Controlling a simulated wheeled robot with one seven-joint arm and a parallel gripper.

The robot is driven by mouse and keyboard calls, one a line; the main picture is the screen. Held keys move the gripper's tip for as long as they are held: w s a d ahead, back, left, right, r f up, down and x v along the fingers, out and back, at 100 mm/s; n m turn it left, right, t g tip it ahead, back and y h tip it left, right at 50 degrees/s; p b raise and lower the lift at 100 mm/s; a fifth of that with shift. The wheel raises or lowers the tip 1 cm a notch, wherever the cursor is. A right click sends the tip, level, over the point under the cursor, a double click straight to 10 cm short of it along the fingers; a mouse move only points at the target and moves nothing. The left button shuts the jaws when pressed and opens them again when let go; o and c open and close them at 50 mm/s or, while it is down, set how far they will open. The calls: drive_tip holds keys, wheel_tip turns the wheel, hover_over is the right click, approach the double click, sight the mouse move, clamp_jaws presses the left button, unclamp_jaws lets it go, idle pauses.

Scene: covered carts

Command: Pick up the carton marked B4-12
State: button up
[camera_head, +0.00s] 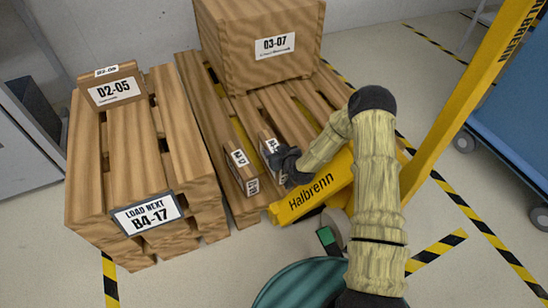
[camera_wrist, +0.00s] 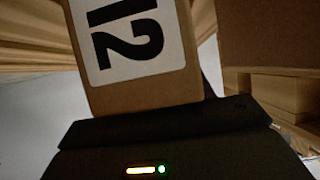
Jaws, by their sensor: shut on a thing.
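My gripper (camera_head: 287,164), dark and partly hidden by my own wrist, is at the right-hand small brown carton (camera_head: 270,148) on the middle pallet. In the wrist view, a carton (camera_wrist: 148,96) with a white label ending in a large "12" stands against the dark gripper (camera_wrist: 170,128). The gripper is shut on this carton. The rest of its label is out of the frame. In the head view its label is too small and covered to read fully. I cannot tell whether it is clear of the pallet.
Another small carton (camera_head: 240,174), its label seemingly B4-17, stands just left. A large crate marked 03-07 (camera_head: 235,60) is behind. A left pallet stack carries a "LOAD NEXT B4-17" sign (camera_head: 147,214) and a D2-05 box (camera_head: 114,91). A yellow Halbrenn pallet truck (camera_head: 312,195) stands close right.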

clamp_jaws()
drive_tip(key=shift+r, duration=0.1)
wheel_tip(320, 180, up, 10)
drive_tip(key=p, duration=0.5)
drive_tip(key=shift+p, duration=0.4)
